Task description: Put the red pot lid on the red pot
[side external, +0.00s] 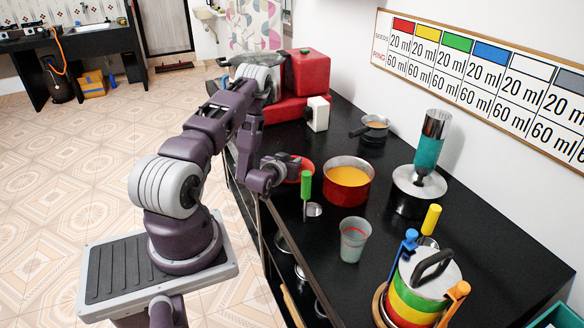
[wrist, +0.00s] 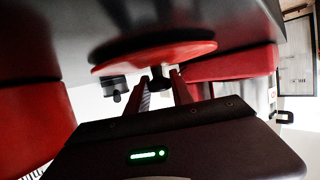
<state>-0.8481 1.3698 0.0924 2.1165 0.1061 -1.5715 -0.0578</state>
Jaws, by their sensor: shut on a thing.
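The red pot (side external: 346,192) stands open on the black counter, with orange-yellow contents showing inside. The red lid (side external: 306,166) is just left of the pot, tilted and partly hidden behind my gripper (side external: 288,168). In the wrist view the lid (wrist: 155,56) shows nearly edge-on as a red disc with a dark knob. My gripper (wrist: 160,82) is shut on that knob. The lid appears apart from the pot in the side view, but its height above the counter is hard to tell.
A green-handled tool (side external: 306,188) stands close in front of the lid and pot. A clear cup (side external: 354,240) is nearer. A small saucepan (side external: 374,130) is behind, a silver-lidded black pot (side external: 405,202) right. Red boxes (side external: 306,72) fill the far end.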

